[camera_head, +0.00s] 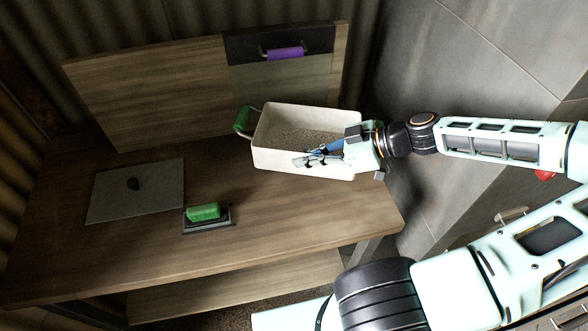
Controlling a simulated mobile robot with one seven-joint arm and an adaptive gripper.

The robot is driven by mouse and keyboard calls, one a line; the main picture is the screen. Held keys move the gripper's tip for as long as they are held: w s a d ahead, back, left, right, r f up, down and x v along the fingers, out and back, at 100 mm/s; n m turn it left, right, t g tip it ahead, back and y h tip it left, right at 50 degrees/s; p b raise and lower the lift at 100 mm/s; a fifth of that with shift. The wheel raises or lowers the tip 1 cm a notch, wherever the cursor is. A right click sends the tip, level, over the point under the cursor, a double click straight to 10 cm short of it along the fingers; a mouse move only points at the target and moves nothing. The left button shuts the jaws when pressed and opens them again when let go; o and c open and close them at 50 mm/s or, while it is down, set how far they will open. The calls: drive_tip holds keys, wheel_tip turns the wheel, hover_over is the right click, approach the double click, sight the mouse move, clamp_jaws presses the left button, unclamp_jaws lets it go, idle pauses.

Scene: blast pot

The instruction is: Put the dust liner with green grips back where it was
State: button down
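The dust liner is a cream open-topped box (285,162) with grey, grainy-looking contents or floor. It stands at or just above the back right of the wooden table; I cannot tell whether it touches the tabletop. A green grip (243,120) sticks out from its left end. A bit of green shows at its right end behind my wrist, mostly hidden. My gripper (318,155) reaches in from the right, with its fingers over the right part of the box near the front rim. Whether the fingers close on the rim is unclear.
On the wooden table (290,215), a grey plate with a dark knob (110,193) lies at the left. A green-topped block on a dark base (205,213) sits front centre. Behind, a wooden backboard (150,95) carries a dark panel with a purple handle (284,53). The front right tabletop is clear.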

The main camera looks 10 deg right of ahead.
sight(294, 171)
drive_tip(key=f, duration=0.1)
drive_tip(key=w+a+f, duration=0.2)
drive_tip(key=shift+f, duration=0.1)
drive_tip(key=shift+f+p, duration=0.35)
drive_tip(key=shift+f, duration=1.2)
drive_tip(key=shift+f, duration=0.2)
drive_tip(key=c, duration=2.2)
unclamp_jaws()
drive_tip(key=shift+o, duration=0.2)
drive_tip(key=shift+r, duration=0.15)
drive_tip(key=b+v, duration=0.1)
drive_tip(key=v, duration=1.1)
